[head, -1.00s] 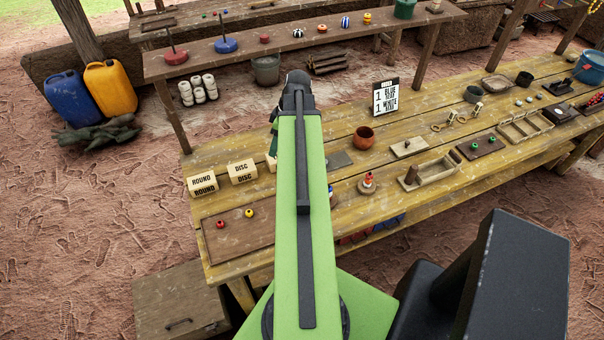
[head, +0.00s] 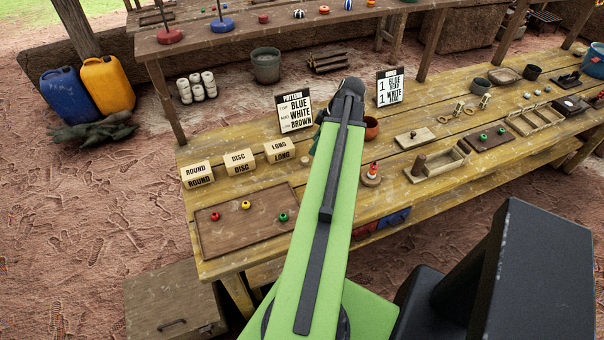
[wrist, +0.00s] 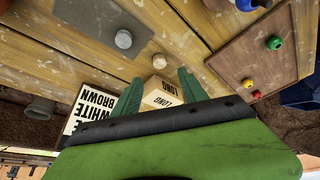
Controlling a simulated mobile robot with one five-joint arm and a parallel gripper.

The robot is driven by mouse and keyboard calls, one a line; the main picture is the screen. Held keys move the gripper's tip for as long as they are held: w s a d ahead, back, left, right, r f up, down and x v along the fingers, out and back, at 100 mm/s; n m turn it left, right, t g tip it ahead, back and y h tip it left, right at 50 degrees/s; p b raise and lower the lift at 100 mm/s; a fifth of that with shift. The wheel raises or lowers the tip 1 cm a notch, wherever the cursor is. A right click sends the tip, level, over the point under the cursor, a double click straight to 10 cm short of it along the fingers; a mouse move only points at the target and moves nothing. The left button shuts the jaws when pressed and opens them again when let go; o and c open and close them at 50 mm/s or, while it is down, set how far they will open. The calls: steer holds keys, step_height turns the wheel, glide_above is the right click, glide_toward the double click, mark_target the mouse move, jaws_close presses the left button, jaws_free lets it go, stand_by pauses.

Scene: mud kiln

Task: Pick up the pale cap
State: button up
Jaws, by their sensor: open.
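In the wrist view, a small pale round piece (wrist: 160,60) sits on the planks just beyond my fingertips. A light grey round cap-like piece (wrist: 123,39) lies on a dark flat plate (wrist: 100,22) beside it. I cannot tell for certain which is the pale cap. My gripper (wrist: 160,77) is open, its two green fingers apart with nothing held between them. In the head view the small pale piece (head: 305,160) shows next to the LONG block; the grey piece is hidden behind my arm.
The LONG block (wrist: 163,93) shows between my fingers, and the PATTERN sign (wrist: 90,110) stands close by. A brown board (head: 232,240) carries red, yellow and green beads. A terracotta bowl (head: 372,128) stands right of my arm. ROUND (head: 197,174) and DISC (head: 239,162) blocks stand left.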

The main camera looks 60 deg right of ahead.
mark_target(306, 159)
steer(key=b+x, duration=0.1)
steer(key=x, duration=0.2)
steer(key=shift+s+d+f, duration=0.1)
steer(key=shift+s, duration=0.05)
steer(key=shift+f+b, duration=0.25)
steer(key=shift+b, duration=0.2)
steer(key=shift+w, duration=0.25)
steer(key=b+x, duration=0.5)
steer(key=shift+s+f, duration=0.15)
steer(key=shift+f, duration=0.05)
steer(key=shift+r, duration=0.2)
jaws_close()
